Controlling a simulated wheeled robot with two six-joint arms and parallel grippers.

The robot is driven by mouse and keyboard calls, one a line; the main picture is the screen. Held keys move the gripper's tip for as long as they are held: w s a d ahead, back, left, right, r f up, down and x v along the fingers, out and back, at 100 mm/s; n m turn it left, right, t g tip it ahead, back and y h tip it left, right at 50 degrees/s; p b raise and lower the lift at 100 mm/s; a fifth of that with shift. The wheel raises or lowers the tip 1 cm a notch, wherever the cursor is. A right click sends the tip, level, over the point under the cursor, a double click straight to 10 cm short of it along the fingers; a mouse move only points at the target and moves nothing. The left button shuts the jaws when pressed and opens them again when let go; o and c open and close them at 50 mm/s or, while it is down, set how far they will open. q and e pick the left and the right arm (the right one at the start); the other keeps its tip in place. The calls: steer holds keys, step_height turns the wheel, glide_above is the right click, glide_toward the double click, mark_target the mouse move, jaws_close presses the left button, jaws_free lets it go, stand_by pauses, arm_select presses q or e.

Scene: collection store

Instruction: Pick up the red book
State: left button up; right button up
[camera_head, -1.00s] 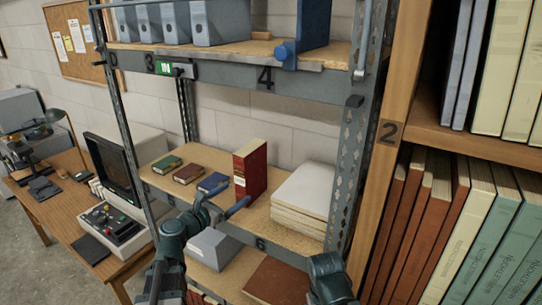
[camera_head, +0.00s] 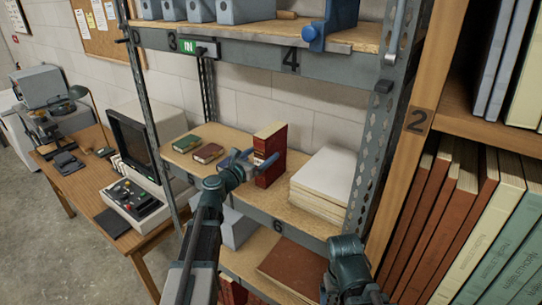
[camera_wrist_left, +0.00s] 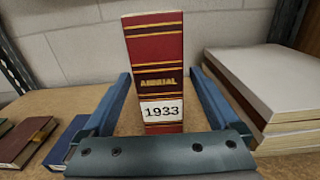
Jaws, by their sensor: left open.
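The red book (camera_head: 270,146) stands upright on the middle shelf, left of a pale stack. In the left wrist view its red spine (camera_wrist_left: 156,52) has gold bands and a white label reading 1933. My left gripper (camera_head: 257,159) is open in front of the spine. In the left wrist view its two blue fingers (camera_wrist_left: 160,88) lie to either side of the spine, with visible space on both sides. The fingers' depth along the book is hard to tell. My right arm's end (camera_head: 348,262) is low at the right, and its jaws are not clearly seen.
Small green (camera_head: 187,143) and brown (camera_head: 207,153) books lie flat to the left. A blue book (camera_wrist_left: 66,142) lies close beside the left finger. A pale stack (camera_head: 325,178) lies to the right. A steel upright (camera_head: 371,150) bounds the shelf.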

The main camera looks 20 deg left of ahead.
arm_select(q)
steer(key=shift+x, duration=2.65)
steer(key=shift+s, duration=0.1)
jaws_close()
